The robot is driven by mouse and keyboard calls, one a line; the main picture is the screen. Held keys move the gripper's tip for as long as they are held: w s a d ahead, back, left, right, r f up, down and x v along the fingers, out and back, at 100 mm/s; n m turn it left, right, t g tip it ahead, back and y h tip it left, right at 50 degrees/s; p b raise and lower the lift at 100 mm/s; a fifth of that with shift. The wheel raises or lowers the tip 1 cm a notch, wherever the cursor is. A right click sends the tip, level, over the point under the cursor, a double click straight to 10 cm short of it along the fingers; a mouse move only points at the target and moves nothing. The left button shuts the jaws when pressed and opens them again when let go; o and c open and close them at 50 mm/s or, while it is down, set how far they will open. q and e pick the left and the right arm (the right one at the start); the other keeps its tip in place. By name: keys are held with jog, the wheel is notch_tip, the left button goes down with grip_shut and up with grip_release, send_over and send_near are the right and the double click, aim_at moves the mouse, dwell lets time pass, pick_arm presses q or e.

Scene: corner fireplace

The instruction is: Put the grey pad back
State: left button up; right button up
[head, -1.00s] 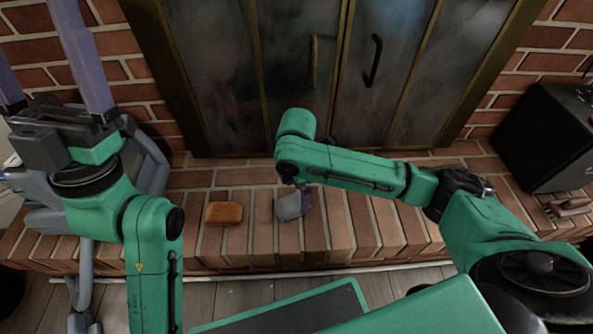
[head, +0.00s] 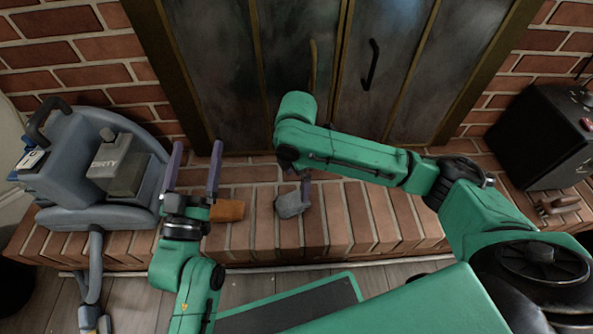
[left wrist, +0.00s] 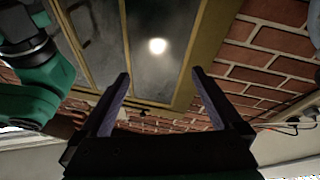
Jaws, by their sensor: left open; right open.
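The grey pad (head: 291,204) lies on the brick hearth, beside an orange-brown block (head: 227,210). My right gripper (head: 305,189) is mostly hidden behind my green right arm; only a bit of a purple finger shows, over the pad's upper right edge. I cannot tell whether it touches the pad. My left gripper (head: 197,148) is open and empty, its two purple fingers pointing away toward the fireplace, left of the orange-brown block. The left wrist view shows the same open fingers (left wrist: 157,76) with nothing between them.
A grey carpet-cleaner-like machine (head: 85,185) stands on the hearth at the left, close to my left gripper. Glass fireplace doors (head: 385,75) stand behind the hearth. A black box (head: 545,135) and a small brown object (head: 560,205) are at the right.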

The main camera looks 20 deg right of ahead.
pick_arm(q)
jog(key=s+f+g, duration=0.2)
jog(key=f, duration=0.5)
jog(key=s+d+f+g+y+p, duration=0.1)
jog(key=s+f+g, duration=0.1)
jog(key=f, duration=0.4)
jog(key=shift+s+f+n+g, duration=0.3)
jog(key=shift+s+f+n, duration=0.1)
jog(key=shift+s, duration=0.15)
pick_arm(e)
notch_tip(320, 180, up, 2)
jog(key=shift+r, duration=0.15)
pick_arm(q)
jog(key=shift+d+r, duration=0.1)
